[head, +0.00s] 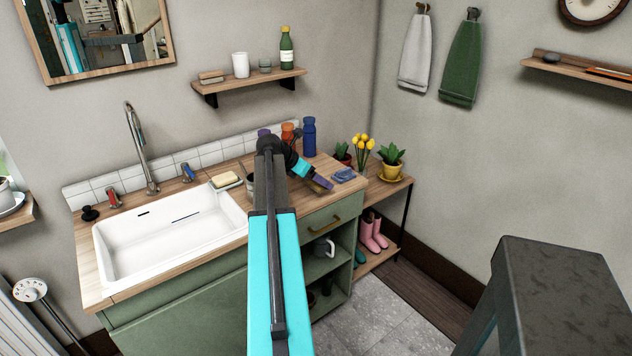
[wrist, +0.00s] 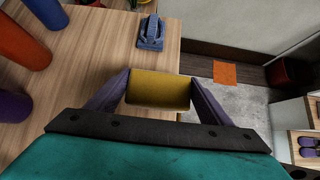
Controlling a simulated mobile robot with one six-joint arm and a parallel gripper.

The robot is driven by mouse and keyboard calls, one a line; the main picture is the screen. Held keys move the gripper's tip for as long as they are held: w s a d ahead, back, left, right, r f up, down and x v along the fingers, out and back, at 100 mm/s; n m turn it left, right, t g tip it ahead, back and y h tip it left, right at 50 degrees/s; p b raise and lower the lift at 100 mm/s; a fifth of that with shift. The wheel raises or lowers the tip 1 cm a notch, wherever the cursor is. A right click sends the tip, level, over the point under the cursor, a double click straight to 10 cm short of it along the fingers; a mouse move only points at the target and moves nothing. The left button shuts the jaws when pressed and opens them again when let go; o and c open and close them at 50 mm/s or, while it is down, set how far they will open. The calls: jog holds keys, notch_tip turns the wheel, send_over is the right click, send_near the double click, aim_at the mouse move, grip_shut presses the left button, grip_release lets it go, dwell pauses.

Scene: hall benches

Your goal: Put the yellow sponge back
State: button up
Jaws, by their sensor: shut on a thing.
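The yellow sponge (wrist: 158,90) is held between the two purple fingers of my gripper (wrist: 157,78) in the wrist view. Both fingers press on its sides. In the head view my gripper (head: 321,183) is over the right end of the wooden counter (head: 326,168), and the sponge there is small and mostly hidden. In the wrist view the sponge overlaps the counter's edge, with grey floor beyond; its height above the wood cannot be told.
A blue object (head: 344,174) lies on the counter close to my gripper; it also shows in the wrist view (wrist: 151,35). Several bottles stand behind, including a blue one (head: 309,137). A white sink (head: 170,238) and a dish with a pale block (head: 225,180) are left.

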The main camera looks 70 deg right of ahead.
jog(key=shift+w+d+f, duration=0.1)
jog(key=shift+w+d, duration=0.2)
jog(key=shift+d, duration=0.2)
jog(key=shift+w+d, duration=0.3)
jog(key=shift+d, duration=0.2)
jog(key=shift+f+p, duration=0.45)
jog(key=shift+f, duration=1.3)
jog(key=shift+f, duration=0.15)
jog(key=o, duration=1.1)
jog(key=shift+o, duration=0.2)
jog(key=shift+r, duration=0.2)
